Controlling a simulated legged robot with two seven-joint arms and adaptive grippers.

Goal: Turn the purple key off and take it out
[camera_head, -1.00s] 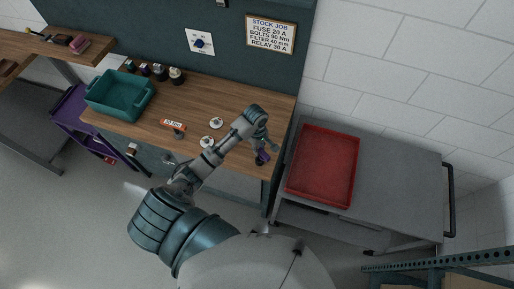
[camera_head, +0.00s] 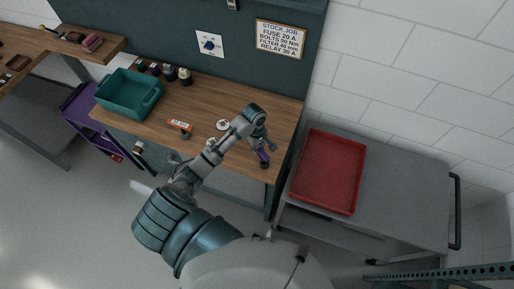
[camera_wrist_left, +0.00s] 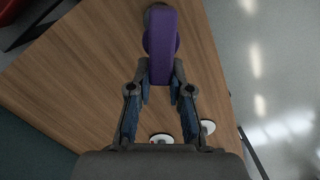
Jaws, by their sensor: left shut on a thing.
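The purple key (camera_wrist_left: 161,45) is a long rounded purple piece in the left wrist view; in the head view it is a small purple spot (camera_head: 263,154) near the bench's front right corner. Its far end meets a dark round piece (camera_head: 265,164), which looks like the lock base; whether the key sits in it cannot be told. My left gripper (camera_wrist_left: 160,80) is shut on the near end of the key, one finger on each side. Its arm reaches across the bench in the head view. My right gripper is not in view.
The wooden bench (camera_head: 205,98) holds a teal bin (camera_head: 130,95), dark jars, an orange-labelled box (camera_head: 179,125) and white discs (camera_head: 223,125). A grey cart with a red tray (camera_head: 328,172) stands to the right, across a narrow gap. A wall and pegboard close off the back.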

